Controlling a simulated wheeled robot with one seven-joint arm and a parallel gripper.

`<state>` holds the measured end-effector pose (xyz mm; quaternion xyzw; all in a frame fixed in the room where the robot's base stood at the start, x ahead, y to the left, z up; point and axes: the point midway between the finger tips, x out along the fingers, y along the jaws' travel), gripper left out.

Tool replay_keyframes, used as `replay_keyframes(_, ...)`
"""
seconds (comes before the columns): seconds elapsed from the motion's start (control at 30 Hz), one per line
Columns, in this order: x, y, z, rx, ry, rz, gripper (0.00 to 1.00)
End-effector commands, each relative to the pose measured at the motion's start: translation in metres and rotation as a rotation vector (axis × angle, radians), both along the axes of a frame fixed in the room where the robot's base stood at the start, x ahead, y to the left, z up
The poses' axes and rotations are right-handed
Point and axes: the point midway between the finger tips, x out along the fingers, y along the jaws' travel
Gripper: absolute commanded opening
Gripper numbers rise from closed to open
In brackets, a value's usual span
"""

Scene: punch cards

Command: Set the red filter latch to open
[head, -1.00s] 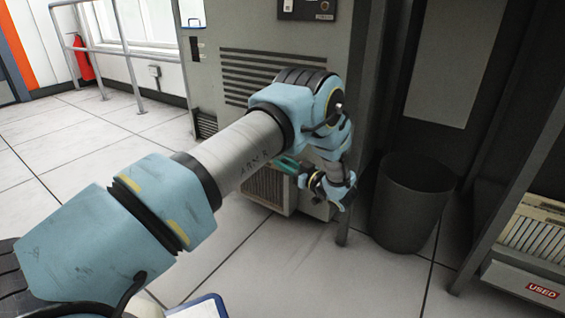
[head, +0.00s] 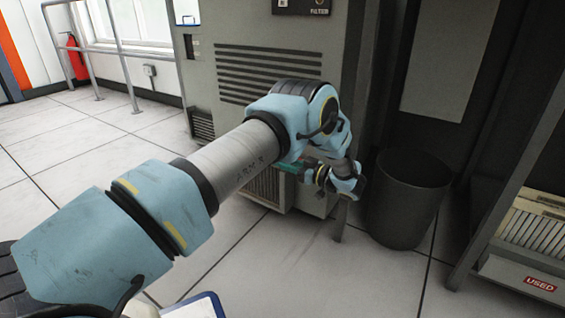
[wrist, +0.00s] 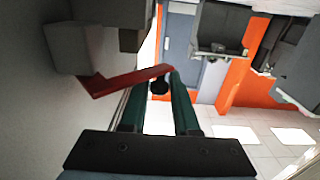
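The red filter latch (wrist: 128,80) is a flat red bar in the wrist view. It runs from the left towards the right, across the tips of my gripper's fingers. My gripper (wrist: 158,80) has two green fingers with a clear gap between them. The latch crosses over the left finger's tip, and its right end is by the right fingertip; I cannot tell whether they touch. A small dark round part shows between the fingers. In the head view my gripper (head: 290,166) is low at the front of the grey cabinet (head: 266,115); the latch cannot be made out there.
A vent grille (head: 264,186) is at the cabinet's foot. A dark waste bin (head: 405,200) stands close to the right of my wrist. A shelf of cards with a USED label (head: 540,284) is at far right. The floor at left is free.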

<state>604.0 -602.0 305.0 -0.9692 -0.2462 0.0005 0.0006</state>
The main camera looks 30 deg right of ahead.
Motion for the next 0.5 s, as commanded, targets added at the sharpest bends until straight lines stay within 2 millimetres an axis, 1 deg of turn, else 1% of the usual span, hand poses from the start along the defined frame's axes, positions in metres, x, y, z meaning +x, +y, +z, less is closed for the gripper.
replay_keyframes(0.03,0.0001,0.0003,-0.0004,0.001,0.0,0.0,0.35)
replay_keyframes(0.2,0.0001,0.0,0.0001,0.0,0.0,0.0,0.55)
replay_keyframes(0.23,0.0002,-0.0001,0.0001,-0.001,0.0,-0.001,0.57)
replay_keyframes(0.5,-0.0011,-0.0012,0.0008,-0.001,0.0,-0.002,0.57)
